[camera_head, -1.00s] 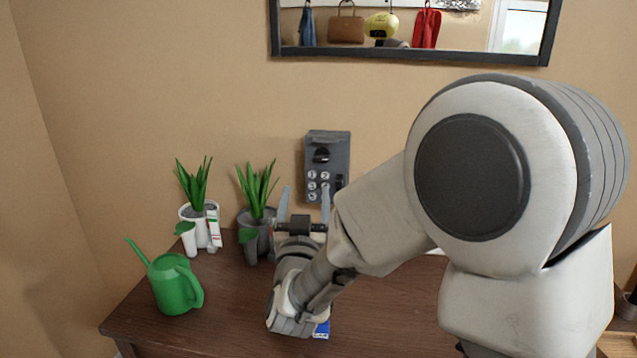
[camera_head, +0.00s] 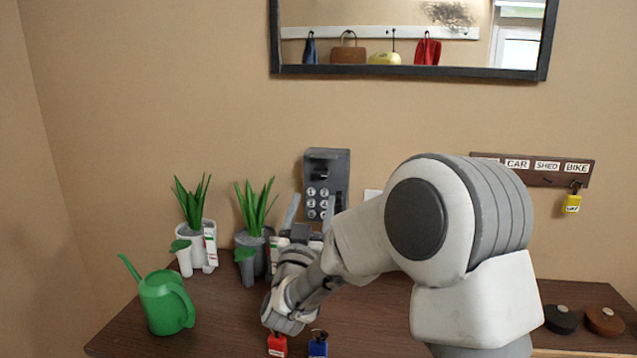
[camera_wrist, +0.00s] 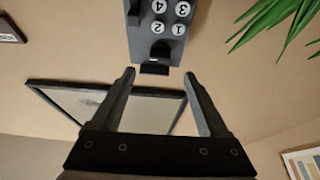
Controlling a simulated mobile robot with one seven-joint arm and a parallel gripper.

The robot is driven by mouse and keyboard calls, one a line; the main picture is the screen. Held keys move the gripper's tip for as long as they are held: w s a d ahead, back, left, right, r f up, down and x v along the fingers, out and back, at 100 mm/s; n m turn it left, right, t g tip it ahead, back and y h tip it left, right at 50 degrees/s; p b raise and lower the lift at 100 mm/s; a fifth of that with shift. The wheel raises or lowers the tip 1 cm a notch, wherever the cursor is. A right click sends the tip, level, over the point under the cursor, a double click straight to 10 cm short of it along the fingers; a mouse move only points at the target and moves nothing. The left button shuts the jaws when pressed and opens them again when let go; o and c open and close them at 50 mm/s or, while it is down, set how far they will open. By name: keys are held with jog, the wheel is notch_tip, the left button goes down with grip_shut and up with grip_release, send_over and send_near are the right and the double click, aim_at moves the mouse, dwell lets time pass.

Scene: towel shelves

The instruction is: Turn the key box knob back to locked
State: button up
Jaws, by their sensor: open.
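The grey key box (camera_head: 341,172) hangs on the wall above the desk, with a keypad of white round buttons. A dark knob (camera_head: 321,163) sits above the buttons. In the wrist view the key box (camera_wrist: 178,47) appears upside down at the top, with the dark knob (camera_wrist: 160,48) beside the buttons and a black part below it. My gripper (camera_head: 311,203) is open and empty, fingers pointing up in front of the box's lower part. In the wrist view my gripper (camera_wrist: 159,76) frames the wall and mirror. I cannot tell the knob's setting.
Two potted plants (camera_head: 252,212) stand left of my gripper. A green watering can (camera_head: 167,305) is at the desk's left. Red (camera_head: 277,344) and blue padlocks (camera_head: 318,346) lie below my wrist. A key rack (camera_head: 535,172) hangs at right, a mirror (camera_head: 405,71) above.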

aim_at(320, 177)
jog(key=x, duration=0.7)
jog(key=shift+w+r, duration=0.15)
jog(key=shift+w, duration=0.05)
grip_shut()
